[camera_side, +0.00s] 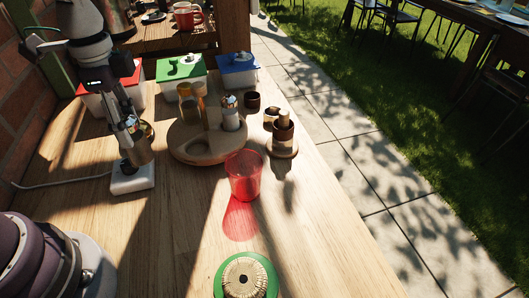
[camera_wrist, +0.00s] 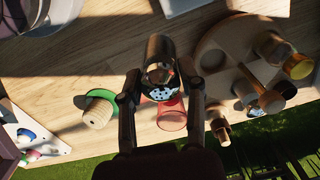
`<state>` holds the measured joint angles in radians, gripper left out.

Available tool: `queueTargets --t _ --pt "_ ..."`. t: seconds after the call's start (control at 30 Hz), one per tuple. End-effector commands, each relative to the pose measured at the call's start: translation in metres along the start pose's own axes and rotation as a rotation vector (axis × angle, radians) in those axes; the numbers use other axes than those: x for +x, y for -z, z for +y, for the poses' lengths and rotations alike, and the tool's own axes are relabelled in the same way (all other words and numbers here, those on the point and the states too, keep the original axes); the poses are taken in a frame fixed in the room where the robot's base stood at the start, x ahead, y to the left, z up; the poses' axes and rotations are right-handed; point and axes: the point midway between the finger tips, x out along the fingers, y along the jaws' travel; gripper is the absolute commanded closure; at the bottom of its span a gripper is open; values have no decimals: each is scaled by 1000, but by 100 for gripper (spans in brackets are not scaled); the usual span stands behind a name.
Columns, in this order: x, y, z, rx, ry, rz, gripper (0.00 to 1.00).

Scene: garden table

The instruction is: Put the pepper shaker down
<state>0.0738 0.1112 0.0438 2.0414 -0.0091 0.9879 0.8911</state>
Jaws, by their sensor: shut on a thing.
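My gripper (camera_side: 137,133) is shut on the pepper shaker, a dark bronze metal cylinder (camera_side: 141,152), at the left of the side view. In the wrist view the shaker (camera_wrist: 159,48) sits between my two fingers (camera_wrist: 158,84), tilted in the picture. A dark, light-speckled surface shows at its near end. In the side view the shaker appears just in front of or above a white block with a cable (camera_side: 132,178); I cannot tell whether they touch.
A round wooden tray (camera_side: 190,156) holds several containers to the right. A translucent red cup (camera_side: 244,176) stands at centre, a green-rimmed round object (camera_side: 246,278) at the front. Lidded boxes (camera_side: 181,72) stand behind. The bare wooden table (camera_side: 150,235) is open at front left.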

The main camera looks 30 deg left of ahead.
Motion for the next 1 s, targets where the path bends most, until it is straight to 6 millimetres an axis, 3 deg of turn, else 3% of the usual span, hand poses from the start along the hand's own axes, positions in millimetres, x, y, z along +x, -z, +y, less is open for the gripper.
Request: queueTargets --t 0.1,0.23,0.37,0.5,0.57,0.67,0.8,0.9,1.0 --pt "-12 18 -27 -352 -1 -1 100" --pt "-23 32 -47 -686 -6 1 100" --pt "-28 38 -57 -869 -9 2 100" --pt "-29 42 -55 -905 -12 2 100" --pt "-28 48 -45 -874 -13 3 100" --pt "-22 63 -15 -781 -18 4 100" --pt "-10 77 44 -605 -21 5 100" --pt "-1 76 87 -476 -18 4 100" --pt "7 69 117 -377 -12 5 100"
